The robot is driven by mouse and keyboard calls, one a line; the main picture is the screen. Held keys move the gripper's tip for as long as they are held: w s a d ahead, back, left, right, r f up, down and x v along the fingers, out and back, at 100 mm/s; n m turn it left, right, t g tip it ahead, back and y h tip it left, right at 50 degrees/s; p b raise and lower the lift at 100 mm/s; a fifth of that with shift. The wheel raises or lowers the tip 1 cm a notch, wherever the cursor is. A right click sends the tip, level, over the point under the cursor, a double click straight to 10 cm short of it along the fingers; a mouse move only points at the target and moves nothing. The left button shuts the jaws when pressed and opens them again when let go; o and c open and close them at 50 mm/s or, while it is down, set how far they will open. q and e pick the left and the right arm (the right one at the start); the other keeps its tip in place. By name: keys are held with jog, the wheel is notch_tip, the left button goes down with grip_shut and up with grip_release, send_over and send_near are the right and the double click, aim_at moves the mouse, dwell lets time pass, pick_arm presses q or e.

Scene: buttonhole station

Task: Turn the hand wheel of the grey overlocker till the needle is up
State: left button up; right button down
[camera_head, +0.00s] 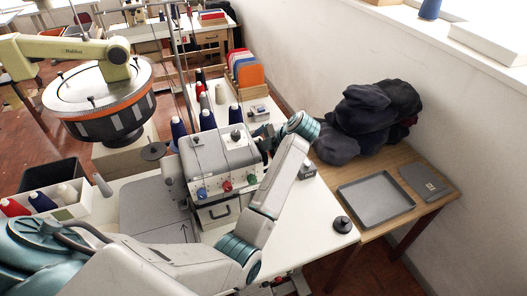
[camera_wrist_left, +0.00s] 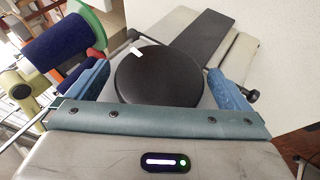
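The grey overlocker (camera_head: 222,155) stands on the white table, with blue, red and green knobs on its front. My left gripper (camera_head: 264,133) is at its right side, and the arm reaches up from the lower left. In the left wrist view the hand wheel (camera_wrist_left: 158,78) is a black disc with a white mark near its upper left rim. The blue fingers of my left gripper (camera_wrist_left: 158,85) stand apart, one on each side of the wheel, close to its rim; I cannot tell whether they touch. The needle cannot be made out. My right gripper is not in view.
Thread cones (camera_head: 207,118) stand behind the overlocker. A grey tray (camera_head: 376,199) and dark cloth heap (camera_head: 370,120) are on the wooden table at right. A black round object (camera_head: 342,224) sits on the white table's right edge. A large round machine (camera_head: 100,95) stands upper left.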

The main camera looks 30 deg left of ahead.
pick_arm(q)
jog(key=b+v, duration=0.2)
jog(key=v, duration=0.8)
jog(key=shift+d+r, duration=0.25)
jog(key=shift+r, duration=0.05)
